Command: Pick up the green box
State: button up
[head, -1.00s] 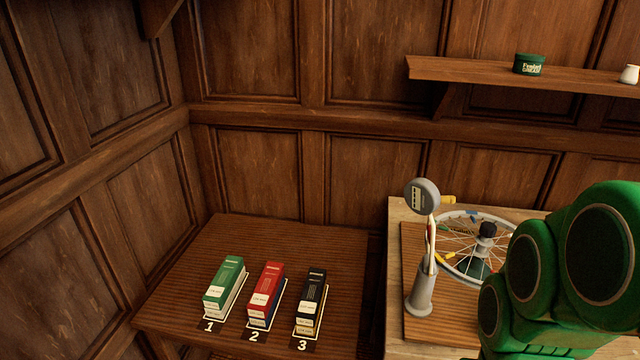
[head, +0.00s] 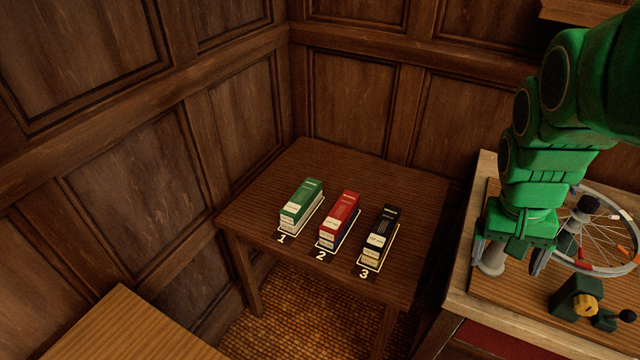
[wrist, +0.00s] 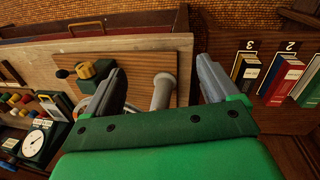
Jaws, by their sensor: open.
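The green box (head: 301,201) stands on the dark wooden table (head: 290,162) at the spot marked 1, left of a red box (head: 339,217) and a black box (head: 380,233). In the wrist view the green box (wrist: 308,86) is at the right edge, partly cut off. My gripper (head: 508,258) is open and empty, over the workbench to the right of the dark table, well apart from the green box. In the wrist view my gripper's two fingers (wrist: 162,82) are spread, with a grey post between and beyond them.
The workbench (head: 460,270) holds a spoked wheel (head: 597,232) and a dark green device with a yellow knob (head: 577,300). Another wooden surface (head: 130,330) is at the lower left. Panelled walls close off the corner behind the dark table. Its back part is clear.

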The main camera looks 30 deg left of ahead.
jog(key=w+a+f+m+t, duration=0.1)
jog(key=w+a+f+t, duration=0.1)
jog(key=w+a, duration=1)
jog(key=t+y, duration=0.2)
send_over(302, 196)
jog(key=s, duration=0.2)
notch_tip(302, 196, down, 21)
jog(key=shift+r, duration=0.1)
jog(key=shift+x, duration=1.35)
jog(key=shift+s+x, duration=0.2)
jog(key=shift+x, duration=0.75)
jog(key=shift+s+x, duration=0.15)
jog(key=shift+x, duration=1.6)
